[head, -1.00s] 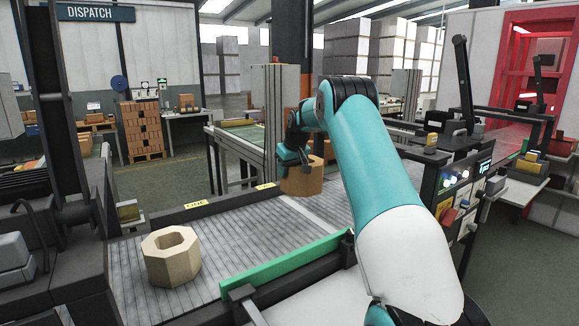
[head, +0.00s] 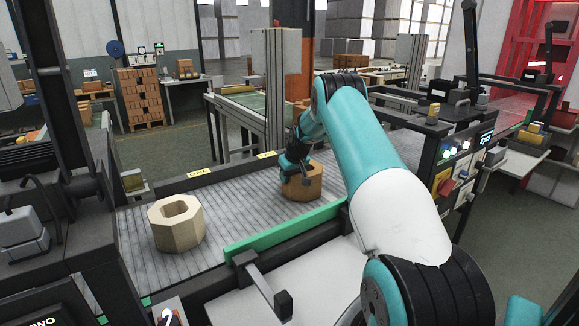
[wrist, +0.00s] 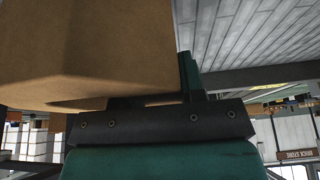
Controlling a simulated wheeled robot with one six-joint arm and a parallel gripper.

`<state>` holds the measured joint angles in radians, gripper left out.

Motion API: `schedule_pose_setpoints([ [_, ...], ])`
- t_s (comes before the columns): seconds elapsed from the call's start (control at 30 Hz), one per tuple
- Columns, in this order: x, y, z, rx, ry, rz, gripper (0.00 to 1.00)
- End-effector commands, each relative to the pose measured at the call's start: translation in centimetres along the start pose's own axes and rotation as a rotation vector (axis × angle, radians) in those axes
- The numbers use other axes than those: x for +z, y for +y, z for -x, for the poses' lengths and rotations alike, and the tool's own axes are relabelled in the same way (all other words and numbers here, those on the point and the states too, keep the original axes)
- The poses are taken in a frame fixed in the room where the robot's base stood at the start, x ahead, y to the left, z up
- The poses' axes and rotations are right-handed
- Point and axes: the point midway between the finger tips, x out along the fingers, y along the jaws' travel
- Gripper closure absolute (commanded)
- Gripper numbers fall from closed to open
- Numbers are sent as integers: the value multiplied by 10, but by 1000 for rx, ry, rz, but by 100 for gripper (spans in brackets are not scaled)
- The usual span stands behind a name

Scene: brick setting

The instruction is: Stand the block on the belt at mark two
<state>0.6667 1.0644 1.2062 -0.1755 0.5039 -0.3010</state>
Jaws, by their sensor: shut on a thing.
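The orange-brown block (head: 303,186) is upright in my gripper (head: 296,168), over the grey slatted belt (head: 240,205). I cannot tell whether its underside touches the belt. In the wrist view the block (wrist: 85,45) fills the upper left, against the dark jaw (wrist: 150,122); the other finger is mostly hidden. The yellow label for mark two (head: 266,155) is on the belt's far rail, a little left of the block and partly legible. The label for mark one (head: 199,173) is farther left on the same rail.
A pale octagonal block with a hole (head: 177,222) stands on the belt at left. A green guide rail (head: 285,232) runs along the near edge. A dark machine frame (head: 75,130) is at far left, a control panel (head: 462,165) at right. Belt between the blocks is clear.

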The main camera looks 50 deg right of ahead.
Motion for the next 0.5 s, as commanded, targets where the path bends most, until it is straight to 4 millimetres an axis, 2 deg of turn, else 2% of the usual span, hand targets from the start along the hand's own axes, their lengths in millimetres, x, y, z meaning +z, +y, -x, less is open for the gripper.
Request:
schedule_pose_setpoints([
  [0.37, -2, 1, -2, 3, 9, 2, 100],
  [0.4, 1, 0, -4, 1, 3, 1, 56],
  [0.5, 1, 0, -4, 0, 2, 1, 37],
])
